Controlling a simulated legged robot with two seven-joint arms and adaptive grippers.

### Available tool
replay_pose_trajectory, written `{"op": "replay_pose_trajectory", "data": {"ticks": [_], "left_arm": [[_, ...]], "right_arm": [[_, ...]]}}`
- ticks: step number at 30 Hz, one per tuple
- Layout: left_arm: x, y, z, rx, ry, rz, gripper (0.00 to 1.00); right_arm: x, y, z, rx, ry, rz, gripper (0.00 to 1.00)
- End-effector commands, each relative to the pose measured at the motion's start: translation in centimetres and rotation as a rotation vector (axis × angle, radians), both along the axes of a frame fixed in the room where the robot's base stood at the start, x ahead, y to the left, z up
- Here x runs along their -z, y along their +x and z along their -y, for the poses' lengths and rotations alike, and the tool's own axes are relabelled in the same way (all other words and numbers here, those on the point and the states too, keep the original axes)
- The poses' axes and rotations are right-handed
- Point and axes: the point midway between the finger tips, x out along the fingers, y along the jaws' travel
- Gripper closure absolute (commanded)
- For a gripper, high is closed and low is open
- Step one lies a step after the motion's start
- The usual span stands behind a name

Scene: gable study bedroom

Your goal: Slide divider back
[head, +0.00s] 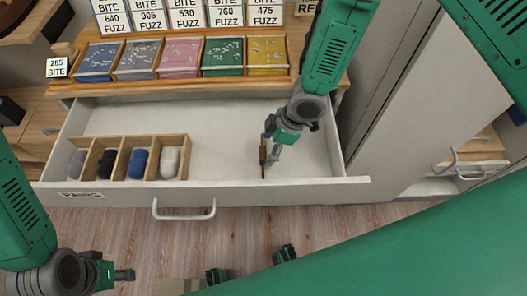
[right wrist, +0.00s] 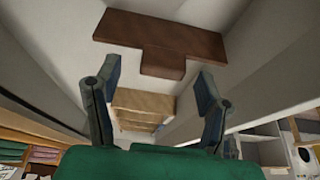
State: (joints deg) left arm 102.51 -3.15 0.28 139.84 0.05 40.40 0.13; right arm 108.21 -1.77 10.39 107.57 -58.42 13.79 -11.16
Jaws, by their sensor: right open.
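The open drawer (head: 215,120) shows in the head view. The brown divider (head: 262,162) stands edge-on inside it, right of the middle. In the right wrist view the divider (right wrist: 160,36) is a wide dark-brown board with a narrower tab pointing toward my gripper. My right gripper (head: 269,142) is over the drawer at the divider. In the wrist view its fingers (right wrist: 155,95) are spread, with the tab ahead between them; no contact is visible. My left gripper (head: 127,275) is low at the left, outside the drawer; its finger gap cannot be made out.
A wooden organiser (head: 116,171) with several compartments holding rounded items sits in the drawer's front left. Bins of coloured pieces (head: 180,58) stand on the wooden top behind. The drawer handle (head: 184,212) projects forward. A grey cabinet (head: 430,100) stands at right. The drawer's middle is clear.

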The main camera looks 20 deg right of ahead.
Motion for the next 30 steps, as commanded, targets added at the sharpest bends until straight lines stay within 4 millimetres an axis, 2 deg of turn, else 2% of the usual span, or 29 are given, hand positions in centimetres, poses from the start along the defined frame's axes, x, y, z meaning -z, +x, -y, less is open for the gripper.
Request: {"op": "replay_pose_trajectory", "data": {"ticks": [3, 7, 18, 20, 21, 23, 24, 30], "left_arm": [[0.0, 0.0, 0.0, 0.000, 0.000, 0.000, 0.60], [0.0, 0.0, 0.0, 0.000, 0.000, 0.000, 0.60], [0.0, 0.0, 0.0, 0.000, 0.000, 0.000, 0.60], [0.0, 0.0, 0.0, 0.000, 0.000, 0.000, 0.60], [0.0, 0.0, 0.0, 0.000, 0.000, 0.000, 0.60], [0.0, 0.0, 0.0, 0.000, 0.000, 0.000, 0.60], [0.0, 0.0, 0.0, 0.000, 0.000, 0.000, 0.60], [0.0, 0.0, 0.0, 0.000, 0.000, 0.000, 0.60]], "right_arm": [[1.7, 0.1, -0.7, -0.002, -0.001, 0.000, 0.36], [2.8, 0.2, -1.2, -0.001, -0.001, 0.000, 0.36], [3.2, 0.3, -1.2, 0.000, 0.001, 0.000, 0.36], [3.2, 0.3, -1.2, 0.000, 0.001, 0.000, 0.57], [3.2, 0.3, -1.2, -0.001, 0.001, 0.001, 0.71], [3.2, 0.3, -1.3, -0.001, 0.000, 0.001, 0.93], [3.2, 0.4, -1.3, -0.001, 0.000, 0.001, 1.00], [3.2, 0.3, -0.9, 0.000, -0.001, 0.001, 1.00]]}}
